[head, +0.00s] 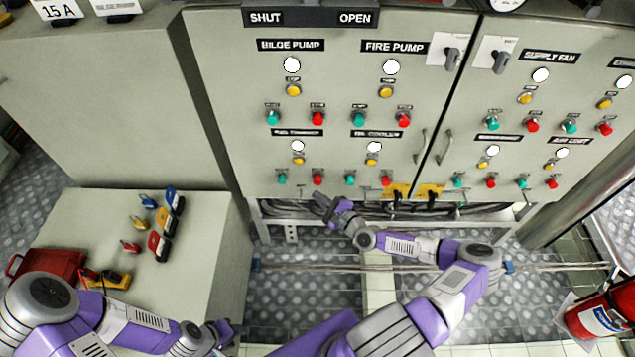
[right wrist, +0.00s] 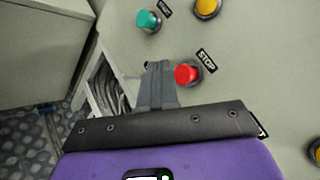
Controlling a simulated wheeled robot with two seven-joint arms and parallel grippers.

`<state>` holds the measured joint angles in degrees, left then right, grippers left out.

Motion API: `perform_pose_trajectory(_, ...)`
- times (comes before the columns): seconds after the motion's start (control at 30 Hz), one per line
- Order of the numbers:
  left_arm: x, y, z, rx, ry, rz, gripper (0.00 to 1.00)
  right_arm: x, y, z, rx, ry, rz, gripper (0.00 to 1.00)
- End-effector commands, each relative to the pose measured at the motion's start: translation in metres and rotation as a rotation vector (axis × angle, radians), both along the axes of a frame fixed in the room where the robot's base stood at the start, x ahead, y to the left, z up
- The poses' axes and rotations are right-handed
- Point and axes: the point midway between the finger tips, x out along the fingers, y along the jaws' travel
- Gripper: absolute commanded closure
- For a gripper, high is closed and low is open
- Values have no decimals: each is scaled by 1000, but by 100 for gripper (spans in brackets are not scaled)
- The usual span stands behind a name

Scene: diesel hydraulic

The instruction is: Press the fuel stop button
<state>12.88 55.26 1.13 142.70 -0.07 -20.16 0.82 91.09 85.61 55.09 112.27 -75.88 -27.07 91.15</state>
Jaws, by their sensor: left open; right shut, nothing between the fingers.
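Red stop buttons sit on the grey control cabinet (head: 225,100). No label that clearly reads fuel stop shows; the lower-left group's label (head: 297,132) is too blurred to read. That group has a red button (head: 318,180) and a green button (head: 282,178). My right gripper (head: 324,206) is shut and empty, just below that red button in the head view. In the right wrist view, its fingertips (right wrist: 157,68) are left of a red button (right wrist: 187,73) labelled STOP; contact cannot be told. My left gripper (head: 224,332) is open and empty at the lower left.
A green button (right wrist: 148,20) and a yellow light (right wrist: 207,6) are near in the right wrist view. Cables (head: 370,208) run under the cabinet. A grey box (head: 200,225) with padlocks stands left. A red extinguisher (head: 600,315) stands at the lower right.

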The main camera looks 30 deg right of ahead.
Motion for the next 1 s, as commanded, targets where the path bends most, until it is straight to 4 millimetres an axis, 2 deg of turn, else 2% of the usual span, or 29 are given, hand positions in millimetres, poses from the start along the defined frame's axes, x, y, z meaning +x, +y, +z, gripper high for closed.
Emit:
perform_pose_trajectory(0.33,0,0,7,0,0,0,57,-26,16,0,3,1,-1,100)
perform_pose_trajectory(1.0,0,0,7,0,0,0,57,-28,17,0,1,1,-1,100)
